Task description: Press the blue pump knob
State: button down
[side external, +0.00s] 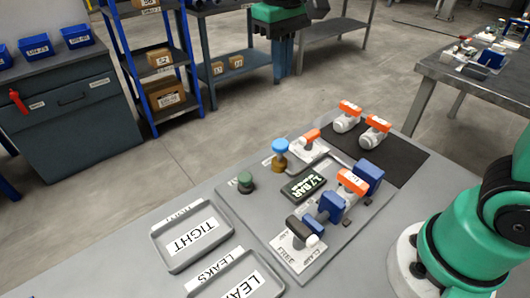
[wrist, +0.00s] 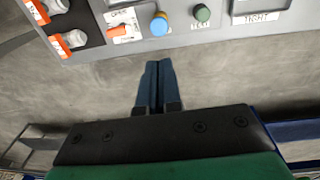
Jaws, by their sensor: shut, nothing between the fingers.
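The blue pump knob (side external: 280,146) is a round cap on a yellowish stem, standing upright at the far edge of the grey panel. In the wrist view the blue knob (wrist: 160,23) shows at the top centre, with nothing covering it. My gripper (wrist: 158,66) is shut and empty. Its dark blue fingers lie together and appear below the knob in the wrist view, over the floor beyond the table edge. They are apart from the knob.
A green button (side external: 245,180) stands beside the knob. A display (side external: 303,184), an orange-handled valve (side external: 311,138) and a blue clamp with a white fitting (side external: 325,207) share the panel. Two trays, including the TIGHT tray (side external: 160,231), lie left. More orange-handled valves (side external: 348,116) rest on a dark mat.

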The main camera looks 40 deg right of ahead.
aim_at(280, 144)
jog(key=f, duration=1.4)
jog(key=shift+w+d, duration=0.2)
jog(key=shift+d, duration=0.2)
jog(key=shift+f, duration=1.25)
notch_tip(280, 144, up, 14)
jog(key=shift+s+a+r, duration=0.15)
jog(key=shift+a, duration=0.25)
